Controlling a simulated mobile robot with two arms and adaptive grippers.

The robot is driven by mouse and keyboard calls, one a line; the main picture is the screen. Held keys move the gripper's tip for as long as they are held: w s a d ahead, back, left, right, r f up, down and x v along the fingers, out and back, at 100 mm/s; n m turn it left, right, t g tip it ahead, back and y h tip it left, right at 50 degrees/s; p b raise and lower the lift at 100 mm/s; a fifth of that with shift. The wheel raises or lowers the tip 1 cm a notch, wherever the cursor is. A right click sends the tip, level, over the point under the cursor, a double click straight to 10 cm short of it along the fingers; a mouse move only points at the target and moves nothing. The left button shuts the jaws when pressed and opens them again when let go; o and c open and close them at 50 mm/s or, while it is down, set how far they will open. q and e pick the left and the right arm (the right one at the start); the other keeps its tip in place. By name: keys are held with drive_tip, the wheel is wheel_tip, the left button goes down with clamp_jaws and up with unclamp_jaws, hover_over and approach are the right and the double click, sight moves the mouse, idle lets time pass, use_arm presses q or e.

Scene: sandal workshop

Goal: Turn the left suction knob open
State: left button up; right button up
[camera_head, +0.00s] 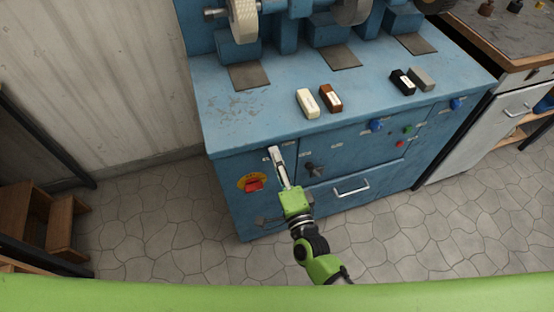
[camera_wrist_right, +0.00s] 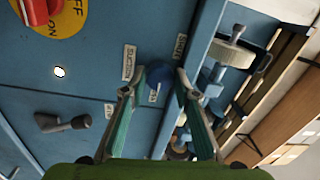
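The left suction knob is a round blue knob (camera_wrist_right: 157,74) on the blue cabinet front, beside a label that reads SUCTION (camera_wrist_right: 129,63). My right gripper (camera_head: 276,152) reaches up to the cabinet's upper left front and hides this knob in the head view. In the right wrist view, the right gripper's fingers (camera_wrist_right: 160,80) stand apart on either side of the knob, with the knob between or just beyond the tips. I see no clear contact. Part of a small label shows under the knob. My left gripper is not in view.
A red switch on a yellow disc (camera_head: 253,184) is left of the gripper; a dark handle (camera_head: 315,170) is right of it. Another blue knob (camera_head: 376,126) and a drawer handle (camera_head: 351,187) are farther right. Cream and brown blocks (camera_head: 307,103) lie on the top.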

drive_tip(key=shift+o, duration=1)
drive_tip(key=shift+s, duration=0.1)
drive_tip(key=v, duration=1.2)
drive_tip(key=shift+f, duration=0.15)
drive_tip(key=s+d+f+n+g+h, duration=0.1)
drive_tip(key=s+d+f+n+g, duration=0.2)
drive_tip(key=f, duration=0.7)
drive_tip(key=s+d+f+n+g, duration=0.2)
drive_tip(key=s+f+n, duration=0.1)
drive_tip(key=f, duration=0.7)
drive_tip(key=s+d+f+n+g+h, duration=0.1)
drive_tip(key=s+d+f+n+g, duration=0.2)
drive_tip(key=f, duration=0.7)
drive_tip(key=s+d+f+n+g+h, duration=0.1)
drive_tip(key=s+d+f, duration=0.3)
drive_tip(key=s, duration=0.4)
drive_tip(key=s+d+f+n+g+h, duration=0.1)
drive_tip(key=s+d+f+n+g, duration=0.2)
drive_tip(key=s+f, duration=0.3)
drive_tip(key=s+d+f+n+g+h, duration=0.1)
drive_tip(key=s+d+f+g, duration=0.3)
drive_tip(key=s, duration=0.6)
drive_tip(key=shift+d+f+n+h, duration=0.3)
drive_tip(key=shift+d+f+n, duration=0.05)
drive_tip(key=shift+f+n, duration=0.25)
